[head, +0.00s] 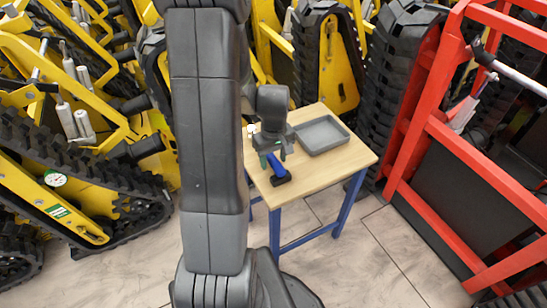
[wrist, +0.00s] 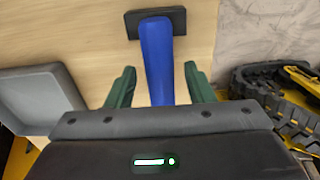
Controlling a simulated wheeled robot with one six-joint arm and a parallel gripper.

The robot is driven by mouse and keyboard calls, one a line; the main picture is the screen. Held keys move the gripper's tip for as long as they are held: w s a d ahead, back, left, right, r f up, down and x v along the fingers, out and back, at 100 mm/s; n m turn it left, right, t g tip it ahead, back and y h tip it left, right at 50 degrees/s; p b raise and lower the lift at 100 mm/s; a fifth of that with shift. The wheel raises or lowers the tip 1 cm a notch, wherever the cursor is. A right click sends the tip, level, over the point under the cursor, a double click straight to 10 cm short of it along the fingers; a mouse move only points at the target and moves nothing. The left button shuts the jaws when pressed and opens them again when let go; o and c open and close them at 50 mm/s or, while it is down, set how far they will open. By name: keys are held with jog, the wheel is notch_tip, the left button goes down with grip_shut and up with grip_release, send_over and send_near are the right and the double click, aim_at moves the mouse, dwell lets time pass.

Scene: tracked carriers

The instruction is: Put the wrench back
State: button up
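A tool with a blue handle (head: 277,166) and a black block-shaped head (head: 281,180) lies on the small wooden table, looking more like a mallet than a wrench. In the wrist view the blue handle (wrist: 157,55) runs up to the black head (wrist: 190,22). My gripper (wrist: 160,68) is open, its two green fingers on either side of the handle with a gap at each side. In the head view my gripper (head: 273,154) is low above the table, and its body hides part of the handle. I cannot make out a clear wrench.
A shallow grey tray (head: 323,136), seemingly empty, is on the table (head: 335,168); it also shows in the wrist view (wrist: 38,92). Small pale items (head: 251,128) sit at the table's left edge. Yellow tracked machines (head: 60,190) and a red frame (head: 465,175) stand close around.

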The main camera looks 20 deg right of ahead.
jog(key=shift+r, duration=0.1)
notch_tip(320, 180, up, 12)
jog(key=p, duration=0.2)
jog(key=shift+s+p, duration=0.15)
jog(key=shift+p, duration=0.25)
notch_tip(320, 180, down, 13)
jog(key=b, duration=0.3)
jog(key=shift+r+p, duration=0.6)
jog(key=shift+r, duration=1.7)
jog(key=shift+f, duration=0.1)
